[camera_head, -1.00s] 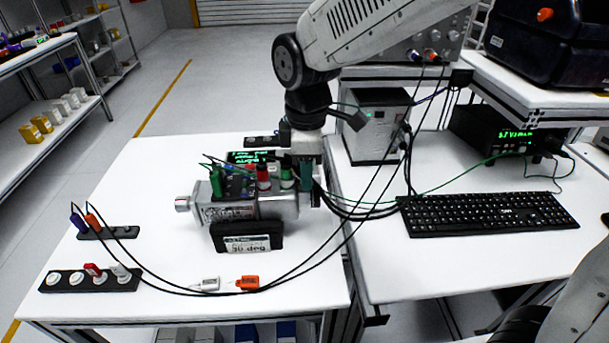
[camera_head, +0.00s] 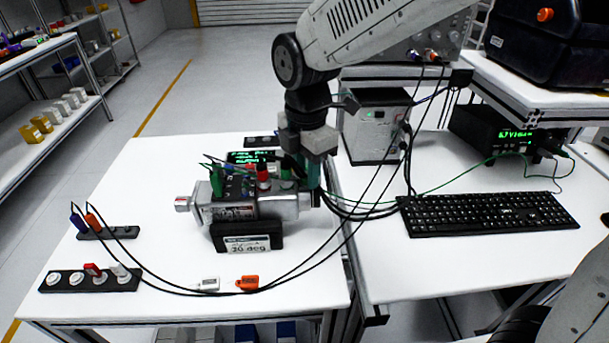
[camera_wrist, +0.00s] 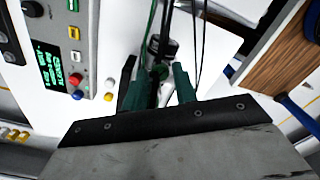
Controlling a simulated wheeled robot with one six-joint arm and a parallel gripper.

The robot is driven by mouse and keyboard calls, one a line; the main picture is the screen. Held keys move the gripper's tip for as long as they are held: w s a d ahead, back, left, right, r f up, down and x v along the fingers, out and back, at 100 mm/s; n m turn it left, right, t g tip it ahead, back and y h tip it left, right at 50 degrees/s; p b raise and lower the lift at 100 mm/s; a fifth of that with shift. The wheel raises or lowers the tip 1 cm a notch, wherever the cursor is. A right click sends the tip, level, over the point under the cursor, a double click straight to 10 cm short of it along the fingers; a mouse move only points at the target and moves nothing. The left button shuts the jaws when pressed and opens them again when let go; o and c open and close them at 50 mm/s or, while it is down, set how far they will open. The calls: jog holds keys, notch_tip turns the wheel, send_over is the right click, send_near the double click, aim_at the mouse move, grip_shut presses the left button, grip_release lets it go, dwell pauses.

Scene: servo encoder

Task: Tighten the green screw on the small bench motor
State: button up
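The small silver bench motor (camera_head: 283,207) lies on the white table, with a label plate reading about 30 deg in front of it. Coloured parts stand on its top, among them a red-and-white one (camera_head: 263,174) and a green one at its left (camera_head: 217,182). My gripper (camera_head: 303,180) is low over the motor's right end and hides part of its top. A small dark green round part (camera_wrist: 160,71) shows near the tips. I cannot tell whether the fingers touch it.
Black cables and a green wire run beside the motor. A black strip with round sockets (camera_head: 90,281) and white and orange connectors (camera_head: 248,283) lie in front. A keyboard (camera_head: 488,213) and a grey box (camera_head: 375,125) stand right. The front table middle is mostly clear.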

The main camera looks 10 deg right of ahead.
jog(key=c, duration=0.6)
jog(key=shift+o, duration=0.2)
jog(key=m, duration=1.2)
jog(key=shift+m, duration=0.4)
jog(key=shift+m, duration=0.3)
jog(key=o, duration=0.6)
jog(key=shift+c, duration=0.2)
